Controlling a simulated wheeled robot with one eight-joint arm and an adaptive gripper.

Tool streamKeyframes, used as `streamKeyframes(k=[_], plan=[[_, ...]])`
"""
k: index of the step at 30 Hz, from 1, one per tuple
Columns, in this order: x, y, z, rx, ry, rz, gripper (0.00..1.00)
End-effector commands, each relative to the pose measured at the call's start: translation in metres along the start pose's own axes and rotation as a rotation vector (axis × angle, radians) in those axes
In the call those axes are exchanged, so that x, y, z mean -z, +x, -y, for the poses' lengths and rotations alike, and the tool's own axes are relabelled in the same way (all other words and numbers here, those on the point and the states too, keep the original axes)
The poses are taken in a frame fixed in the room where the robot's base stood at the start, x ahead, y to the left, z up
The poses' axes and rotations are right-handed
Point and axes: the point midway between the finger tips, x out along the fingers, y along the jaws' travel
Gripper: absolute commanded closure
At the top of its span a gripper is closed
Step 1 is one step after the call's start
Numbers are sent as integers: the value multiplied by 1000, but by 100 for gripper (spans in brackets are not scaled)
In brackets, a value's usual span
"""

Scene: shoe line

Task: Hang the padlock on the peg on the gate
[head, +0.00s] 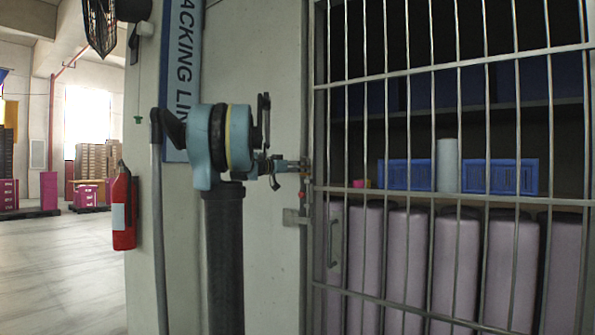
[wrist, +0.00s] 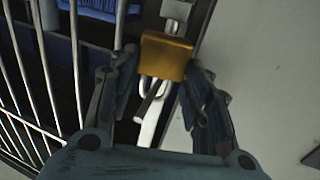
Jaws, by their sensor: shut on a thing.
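My gripper (head: 298,166) reaches to the left edge of the barred gate (head: 320,130) in the head view. In the wrist view my gripper (wrist: 163,66) is shut on the brass padlock (wrist: 166,57), one finger on each side of its body. Its pale shackle (wrist: 147,88) shows below the body in that picture. A pale metal piece (wrist: 150,125) lies behind or against the shackle; I cannot tell whether it is the peg or whether the shackle is around it. In the head view the padlock is too small and covered to make out clearly.
A grey latch plate (head: 295,216) sits at the gate's edge below my gripper. Behind the bars are blue crates (head: 500,176) and several mauve padded shapes (head: 455,260). A red fire extinguisher (head: 123,210) hangs at left; the floor (head: 60,275) there is clear.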

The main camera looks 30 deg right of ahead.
Motion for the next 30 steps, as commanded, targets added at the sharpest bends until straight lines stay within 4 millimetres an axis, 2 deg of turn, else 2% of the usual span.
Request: streamKeyframes(k=[9,10,12,23,26,30], plan=[[0,1,0,-2,0,0,85],[0,1,0,-2,0,0,49],[0,1,0,-2,0,0,33],[0,0,0,-1,0,0,32],[0,-5,0,0,0,0,32],[0,-24,1,2,0,0,32]])
